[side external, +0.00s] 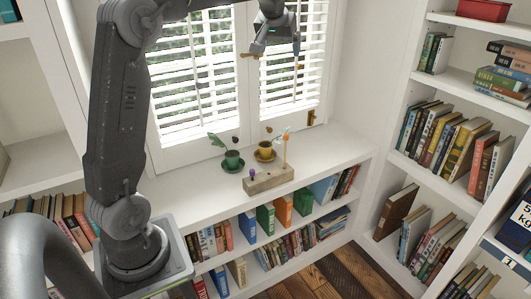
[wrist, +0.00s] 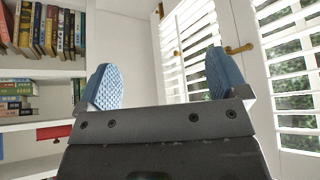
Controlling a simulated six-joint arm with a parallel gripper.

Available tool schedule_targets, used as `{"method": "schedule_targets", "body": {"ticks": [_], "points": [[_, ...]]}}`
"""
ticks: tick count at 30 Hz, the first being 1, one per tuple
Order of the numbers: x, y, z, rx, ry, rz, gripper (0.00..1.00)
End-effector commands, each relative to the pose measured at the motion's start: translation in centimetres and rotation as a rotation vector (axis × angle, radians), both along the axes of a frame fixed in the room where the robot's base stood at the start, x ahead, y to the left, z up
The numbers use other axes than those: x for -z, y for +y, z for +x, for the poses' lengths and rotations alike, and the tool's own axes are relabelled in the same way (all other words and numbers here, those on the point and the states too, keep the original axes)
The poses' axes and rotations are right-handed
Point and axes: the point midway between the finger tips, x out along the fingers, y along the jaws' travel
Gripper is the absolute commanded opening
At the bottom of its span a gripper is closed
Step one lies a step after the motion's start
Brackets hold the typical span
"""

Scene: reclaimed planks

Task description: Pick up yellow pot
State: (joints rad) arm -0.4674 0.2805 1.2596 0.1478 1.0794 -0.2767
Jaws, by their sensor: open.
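In the side external view, the yellow pot (side external: 265,154) sits on a saucer on the white shelf top below the window, with a leafy plant in it. A green pot (side external: 232,158) with a plant stands on a green saucer to its left. My gripper (side external: 272,62) is high above the shelf in front of the shutters, well above the yellow pot and apart from it. In the wrist view, the two blue fingertips of my gripper (wrist: 164,82) are spread wide with nothing between them. Neither pot shows in the wrist view.
A wooden block (side external: 268,180) holding small coloured items lies just in front of the yellow pot, an orange one standing tall near its right end. The window shutters (side external: 190,80) rise behind the pots. A bookcase (side external: 455,90) stands at the right. The shelf top right of the block is clear.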

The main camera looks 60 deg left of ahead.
Motion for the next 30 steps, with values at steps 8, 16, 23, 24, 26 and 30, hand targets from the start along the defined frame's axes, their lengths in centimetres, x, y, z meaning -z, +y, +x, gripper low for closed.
{"method": "schedule_targets", "body": {"ticks": [8,16,23,24,26,30], "points": [[2.9,8.4,2.8,-0.15,-0.012,0.009,0.92],[5.4,13.7,3.5,-0.241,-0.02,0.016,0.92],[8.0,15.3,3.6,-0.272,-0.022,0.017,0.92],[8.6,15.3,3.6,-0.272,-0.022,0.017,0.92],[9.8,15.3,3.6,-0.271,-0.021,0.015,0.92],[13.5,15.2,3.5,-0.27,-0.018,0.015,0.92]]}}
